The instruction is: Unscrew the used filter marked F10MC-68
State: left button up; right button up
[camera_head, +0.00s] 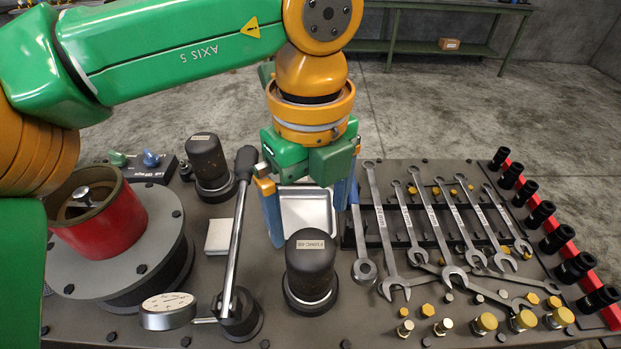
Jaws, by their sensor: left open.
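A black domed filter (310,272) stands upright in the front middle of the dark bench; its small pale label looks like F10MC-68 but is too small to read surely. A second black filter (208,165) with a pale label stands farther back to the left. My left gripper (307,222) hangs from the green and orange arm with its blue fingers pointing down. It is open and empty, just behind the front filter in the picture and apart from it. My right gripper is not in view.
A white tray (305,196) lies behind the gripper. A long-handled wrench (237,237) stands to the left, near a gauge (168,306). A red cylinder (104,227) sits on a round flange. Several wrenches (433,232), bolts and black sockets (541,212) fill the right side.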

aim_at(310, 246)
pick_arm(q)
jog(key=m+p, duration=0.1)
jog(key=m, duration=0.1)
jog(key=s+r+m+p, duration=0.1)
jog(key=m, duration=0.2)
jog(key=m+p, duration=0.1)
jog(key=m, duration=0.2)
jog(key=shift+s+r+p, duration=0.2)
jog(key=shift+s+p, duration=0.05)
jog(key=shift+p, duration=0.15)
jog(key=m+p, duration=0.2)
jog(key=m, duration=0.2)
jog(key=m+p, duration=0.2)
jog(key=m, duration=0.2)
jog(key=shift+w+m, duration=0.2)
jog(key=shift+m, duration=0.1)
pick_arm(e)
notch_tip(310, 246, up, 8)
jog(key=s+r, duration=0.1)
pick_arm(q)
jog(key=shift+m, duration=0.5)
notch_tip(310, 246, down, 8)
jog(key=b, duration=0.7)
jog(key=shift+f+b, duration=0.4)
jog(key=shift+b, duration=0.1)
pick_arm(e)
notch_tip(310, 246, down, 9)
